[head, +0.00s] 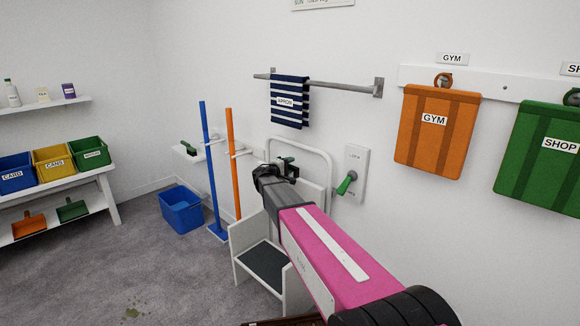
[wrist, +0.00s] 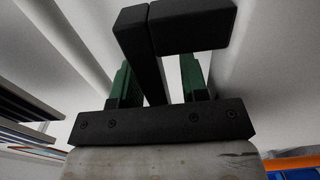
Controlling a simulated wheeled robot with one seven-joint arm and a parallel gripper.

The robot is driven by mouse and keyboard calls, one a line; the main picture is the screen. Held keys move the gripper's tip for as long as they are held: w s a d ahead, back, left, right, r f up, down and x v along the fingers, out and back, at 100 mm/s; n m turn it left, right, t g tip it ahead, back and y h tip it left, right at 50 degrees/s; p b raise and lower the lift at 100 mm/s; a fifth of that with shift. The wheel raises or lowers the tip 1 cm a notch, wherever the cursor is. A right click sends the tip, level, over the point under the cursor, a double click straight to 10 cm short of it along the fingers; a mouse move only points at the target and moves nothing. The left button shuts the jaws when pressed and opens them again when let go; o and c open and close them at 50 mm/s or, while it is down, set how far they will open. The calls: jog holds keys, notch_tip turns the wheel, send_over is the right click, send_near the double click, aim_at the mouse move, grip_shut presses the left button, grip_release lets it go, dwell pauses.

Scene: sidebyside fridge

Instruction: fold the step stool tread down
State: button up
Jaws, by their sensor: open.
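The white step stool (head: 238,248) stands against the wall, with a dark grey lower step (head: 264,264) and a tall white hoop rail (head: 303,141) behind. A pale upright panel (head: 312,197), which looks like the raised tread, shows behind my arm, partly hidden. My gripper (head: 287,163) is open at the hoop, in front of the panel. In the wrist view, its green fingers (wrist: 155,82) stand on either side of a dark bar (wrist: 140,50) with a dark block (wrist: 193,30) at its far end. I cannot tell whether the fingers touch the bar.
A wall plate with a green lever (head: 346,184) is right of the stool. A blue mop (head: 209,160), an orange mop (head: 232,150) and a blue bin (head: 181,208) stand to its left. A striped apron (head: 289,112) hangs above. The floor at left is mostly clear.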

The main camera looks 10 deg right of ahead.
jog(key=shift+d, duration=0.1)
grip_shut()
